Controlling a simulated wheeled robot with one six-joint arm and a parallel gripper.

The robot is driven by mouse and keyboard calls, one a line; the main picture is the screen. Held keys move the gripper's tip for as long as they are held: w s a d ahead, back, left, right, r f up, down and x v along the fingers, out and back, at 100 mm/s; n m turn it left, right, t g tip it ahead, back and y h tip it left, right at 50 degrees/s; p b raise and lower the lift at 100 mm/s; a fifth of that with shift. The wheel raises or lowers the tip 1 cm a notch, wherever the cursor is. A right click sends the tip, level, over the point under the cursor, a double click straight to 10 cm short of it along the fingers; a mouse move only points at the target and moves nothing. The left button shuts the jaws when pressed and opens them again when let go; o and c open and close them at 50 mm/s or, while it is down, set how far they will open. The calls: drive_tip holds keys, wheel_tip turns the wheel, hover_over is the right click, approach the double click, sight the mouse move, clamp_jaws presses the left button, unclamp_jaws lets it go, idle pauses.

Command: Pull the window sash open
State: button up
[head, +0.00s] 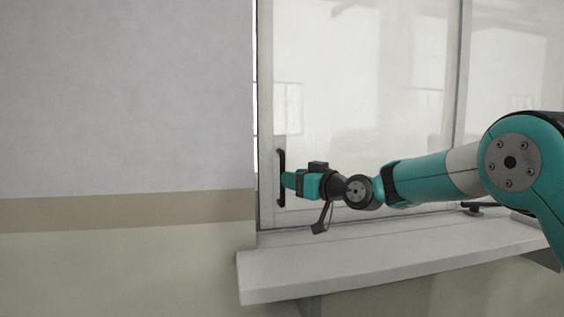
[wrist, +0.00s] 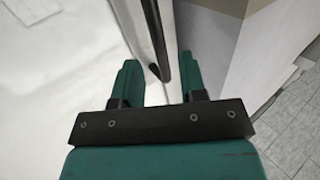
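The window sash (head: 268,60) is a pale frame around a large glass pane (head: 365,90), and its left edge is close to the wall's edge. A dark vertical bar handle (head: 281,160) is on the sash's left stile. My gripper (head: 287,180) reaches in from the right at the handle's lower half. In the wrist view, my gripper (wrist: 159,72) has its two green fingers apart, with the dark handle bar (wrist: 156,38) running between them. A gap shows between the left finger and the bar. The bar is nearer the right finger; whether they touch is unclear.
A pale sill (head: 390,262) juts out below the window, under my arm. A grey wall (head: 125,95) with a tan band stands left of the window. A small dark item (head: 474,209) lies on the sill at right. Tiled floor (wrist: 296,135) shows at right in the wrist view.

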sight(283, 201)
drive_tip(key=shift+p+x, duration=1)
drive_tip(key=shift+x, duration=1.3)
drive_tip(key=shift+c, duration=0.2)
clamp_jaws()
